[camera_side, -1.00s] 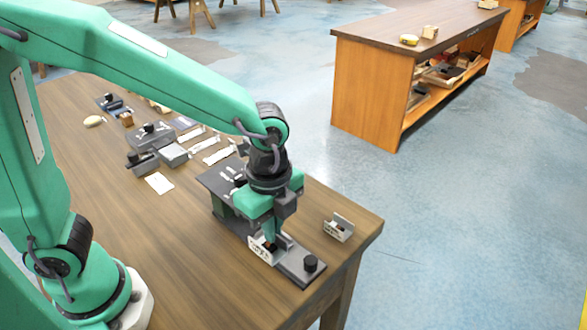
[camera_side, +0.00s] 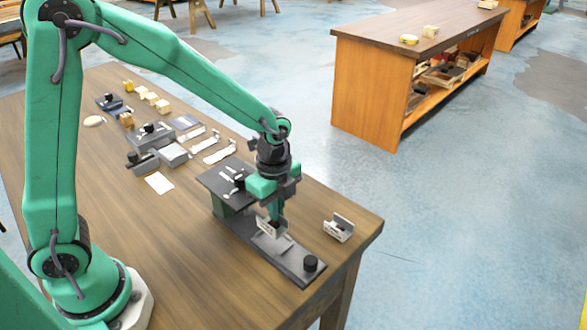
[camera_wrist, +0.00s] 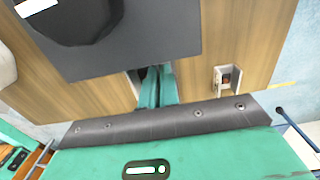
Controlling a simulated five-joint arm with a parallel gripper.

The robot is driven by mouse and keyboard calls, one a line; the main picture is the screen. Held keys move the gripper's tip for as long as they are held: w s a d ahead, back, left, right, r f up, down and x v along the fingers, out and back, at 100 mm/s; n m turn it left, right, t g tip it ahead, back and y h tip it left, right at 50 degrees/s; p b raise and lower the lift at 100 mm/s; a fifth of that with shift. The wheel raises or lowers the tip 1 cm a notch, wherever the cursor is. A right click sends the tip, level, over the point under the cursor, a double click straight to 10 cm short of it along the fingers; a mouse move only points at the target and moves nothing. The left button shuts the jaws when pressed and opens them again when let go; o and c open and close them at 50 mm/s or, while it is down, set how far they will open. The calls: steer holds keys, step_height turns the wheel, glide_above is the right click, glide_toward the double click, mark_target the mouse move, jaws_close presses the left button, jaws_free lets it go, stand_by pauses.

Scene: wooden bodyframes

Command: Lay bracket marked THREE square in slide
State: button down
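My gripper (camera_side: 275,214) is over the slide (camera_side: 291,263), a long dark base with a black knob near its front end. Its green fingers reach down to a grey U-shaped bracket (camera_side: 267,230) with a pale marked face. The bracket appears raised above the slide's grey middle plate (camera_side: 273,244). The mark is too small to read. In the wrist view the fingers (camera_wrist: 157,88) look close together, and the held bracket is mostly hidden. A second marked bracket (camera_side: 338,229) stands on the table right of the slide; it also shows in the wrist view (camera_wrist: 228,80).
A raised dark plate (camera_side: 218,179) with small pale parts adjoins the slide's back end. Grey fixtures (camera_side: 152,135), pale strips, a white card (camera_side: 159,183) and wooden blocks lie farther back left. The table's right edge is close beyond the second bracket. The table's left front is clear.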

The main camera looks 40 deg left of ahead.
steer(key=shift+f, duration=0.1)
steer(key=shift+f, duration=1.9)
steer(key=shift+f, duration=0.1)
steer(key=c, duration=1.6)
jaws_free()
steer(key=shift+c, duration=0.2)
step_height(320, 180, up, 11)
steer(key=shift+r, duration=0.6)
steer(key=shift+r, duration=0.1)
